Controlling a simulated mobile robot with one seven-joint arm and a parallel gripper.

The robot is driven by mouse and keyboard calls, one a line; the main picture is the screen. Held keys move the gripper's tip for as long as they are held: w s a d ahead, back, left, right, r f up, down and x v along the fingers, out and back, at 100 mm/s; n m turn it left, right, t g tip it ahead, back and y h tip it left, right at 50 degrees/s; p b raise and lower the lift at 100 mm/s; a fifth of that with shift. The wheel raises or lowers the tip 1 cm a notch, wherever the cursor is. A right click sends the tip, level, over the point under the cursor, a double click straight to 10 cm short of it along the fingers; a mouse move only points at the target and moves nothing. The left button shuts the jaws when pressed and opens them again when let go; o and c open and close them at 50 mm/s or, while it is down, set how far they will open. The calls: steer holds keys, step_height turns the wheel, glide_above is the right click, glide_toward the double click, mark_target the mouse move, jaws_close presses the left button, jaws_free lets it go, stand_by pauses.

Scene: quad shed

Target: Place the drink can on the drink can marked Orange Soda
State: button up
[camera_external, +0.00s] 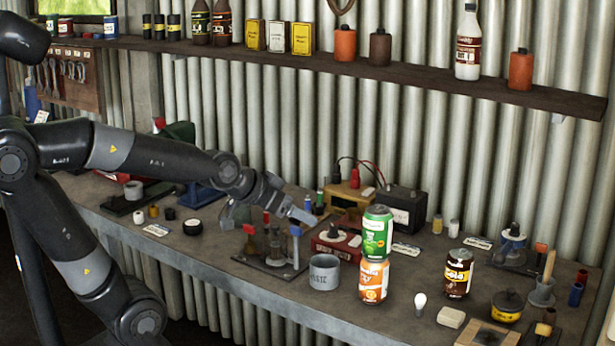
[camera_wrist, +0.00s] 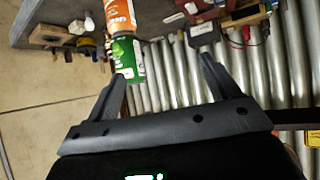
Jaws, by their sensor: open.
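A green drink can (camera_external: 377,231) stands upright on top of the orange can marked Orange Soda (camera_external: 373,281), on the workbench. In the wrist view the green can (camera_wrist: 128,60) and the orange can (camera_wrist: 118,18) appear upside down, end to end, near the left finger. My gripper (camera_external: 272,208) is left of the cans in the external view, apart from them. Its two fingers (camera_wrist: 162,68) are spread with nothing held between them. A dark brown can (camera_external: 458,275) stands on the bench to the right of the stack.
A grey mug (camera_external: 324,272) stands just left of the stack. A light bulb (camera_external: 420,303) and a pale block (camera_external: 451,317) lie to the right in front. A red box (camera_external: 336,246) and a black battery (camera_external: 405,207) are behind. A shelf (camera_external: 430,78) runs above.

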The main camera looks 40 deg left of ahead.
steer(key=s+a+f+n+g+y, duration=0.1)
steer(key=s+a+n+g+y, duration=0.1)
steer(key=s+a, duration=0.3)
steer(key=s+a+n+g+y, duration=0.2)
steer(key=s+a, duration=0.2)
steer(key=a, duration=0.6)
steer(key=shift+s+f, duration=0.35)
steer(key=shift+s, duration=0.05)
